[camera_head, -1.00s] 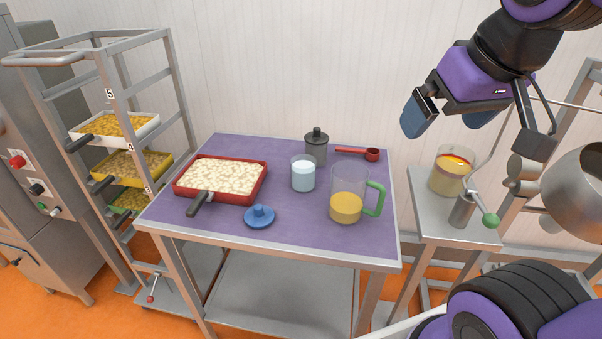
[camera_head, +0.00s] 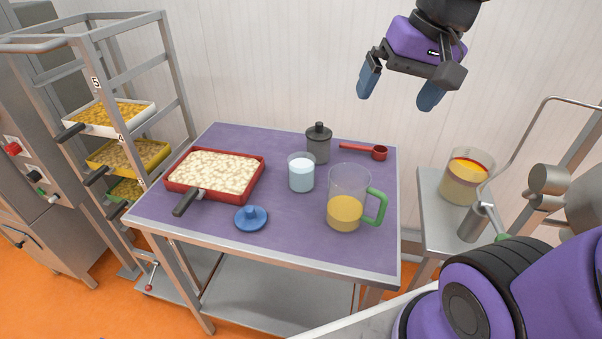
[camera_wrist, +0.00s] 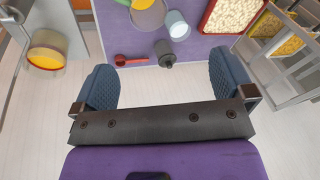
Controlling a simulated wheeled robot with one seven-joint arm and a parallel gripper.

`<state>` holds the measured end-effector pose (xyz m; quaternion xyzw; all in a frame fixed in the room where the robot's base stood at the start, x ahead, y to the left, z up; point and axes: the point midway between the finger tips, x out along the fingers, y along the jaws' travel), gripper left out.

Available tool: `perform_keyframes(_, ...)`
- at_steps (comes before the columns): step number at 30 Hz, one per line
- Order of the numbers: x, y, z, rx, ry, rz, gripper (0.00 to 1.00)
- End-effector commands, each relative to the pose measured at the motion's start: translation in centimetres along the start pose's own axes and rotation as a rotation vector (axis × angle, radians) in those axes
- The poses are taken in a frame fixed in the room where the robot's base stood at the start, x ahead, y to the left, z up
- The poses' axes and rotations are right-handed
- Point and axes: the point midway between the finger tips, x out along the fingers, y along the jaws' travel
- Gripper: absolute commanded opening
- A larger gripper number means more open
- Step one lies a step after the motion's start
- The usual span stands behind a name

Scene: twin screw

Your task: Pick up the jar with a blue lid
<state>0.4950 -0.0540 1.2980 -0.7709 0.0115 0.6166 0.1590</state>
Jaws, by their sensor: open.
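A blue lid (camera_head: 251,217) with a knob lies alone on the purple table top (camera_head: 290,238), near its front edge. A small open glass jar (camera_head: 301,174) with pale blue-white contents stands behind and to the right of the lid; no lid is on it. In the wrist view this jar (camera_wrist: 177,26) shows at the top. My gripper (camera_head: 400,97) is open and empty, high above and behind the table's back right. Its two blue fingers (camera_wrist: 162,90) are spread wide in the wrist view.
A grey jar with a dark lid (camera_head: 318,143), a red scoop (camera_head: 365,150) and a green-handled pitcher (camera_head: 346,205) stand near the glass jar. A red pan of pale pieces (camera_head: 213,174) is at left. A side table (camera_head: 430,205) holds a container (camera_head: 466,177).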

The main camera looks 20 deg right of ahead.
Motion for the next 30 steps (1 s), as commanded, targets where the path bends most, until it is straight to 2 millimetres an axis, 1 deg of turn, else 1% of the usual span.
perform_keyframes(5,2.3,-0.5,-2.1,0.128,-0.107,-0.054,1.0)
perform_keyframes(14,7.8,-1.2,-6.7,0.432,-0.329,-0.181,1.0)
perform_keyframes(23,14.3,-0.6,-11.1,0.755,-0.535,-0.306,1.0)
perform_keyframes(30,20.2,0.8,-14.3,1.024,-0.683,-0.406,1.0)
